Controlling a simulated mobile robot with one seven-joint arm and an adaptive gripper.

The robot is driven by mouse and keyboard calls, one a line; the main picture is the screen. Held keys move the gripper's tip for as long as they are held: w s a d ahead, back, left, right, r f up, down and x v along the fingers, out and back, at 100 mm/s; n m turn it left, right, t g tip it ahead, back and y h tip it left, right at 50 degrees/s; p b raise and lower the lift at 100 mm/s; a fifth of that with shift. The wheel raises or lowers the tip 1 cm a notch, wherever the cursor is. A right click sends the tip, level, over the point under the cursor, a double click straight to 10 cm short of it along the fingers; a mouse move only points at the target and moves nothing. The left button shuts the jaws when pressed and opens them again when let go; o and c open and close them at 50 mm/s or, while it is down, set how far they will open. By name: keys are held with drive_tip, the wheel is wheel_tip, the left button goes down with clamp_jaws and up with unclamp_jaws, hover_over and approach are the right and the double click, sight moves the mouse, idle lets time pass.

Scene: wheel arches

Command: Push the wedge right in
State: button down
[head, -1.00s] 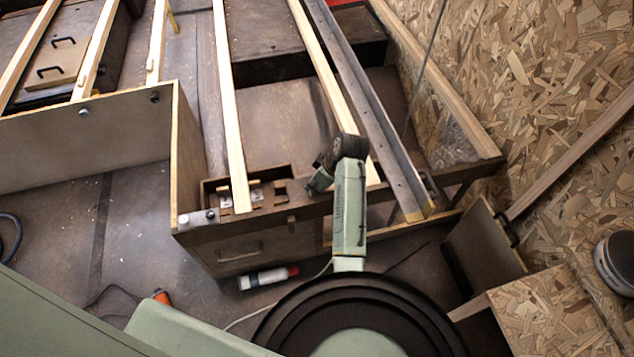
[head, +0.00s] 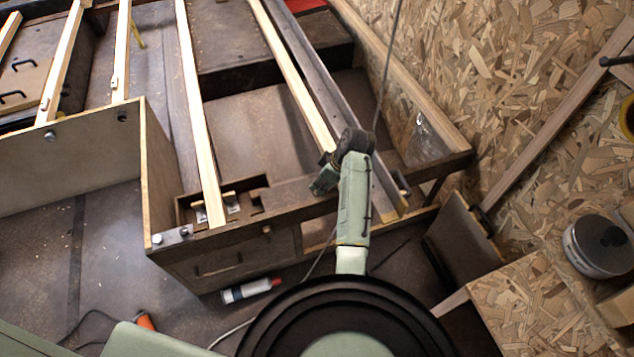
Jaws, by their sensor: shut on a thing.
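My arm (head: 354,205) reaches up the middle of the head view. It bends at a dark joint, and a short green part of it (head: 323,181) shows to the left, over the front rail of the wooden frame. I cannot make out the gripper's fingers or anything held in them. A brown open box (head: 258,192) with notched pieces sits at the frame's front left corner. Small pale wooden pieces (head: 230,196) lie in it beside the end of a long batten (head: 196,110). Which piece is the wedge, and how far in it sits, I cannot tell.
A second batten (head: 290,75) and a dark metal-like rail (head: 330,80) run back from near my arm. A chipboard wall (head: 530,80) closes the right side. A round tin (head: 600,246) stands at right.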

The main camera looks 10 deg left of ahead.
drive_tip(key=c, duration=1.6)
unclamp_jaws()
drive_tip(key=shift+d, duration=0.1)
drive_tip(key=shift+o, duration=0.2)
drive_tip(key=shift+r, duration=0.1)
drive_tip(key=v, duration=1.1)
drive_tip(key=shift+r, duration=0.45)
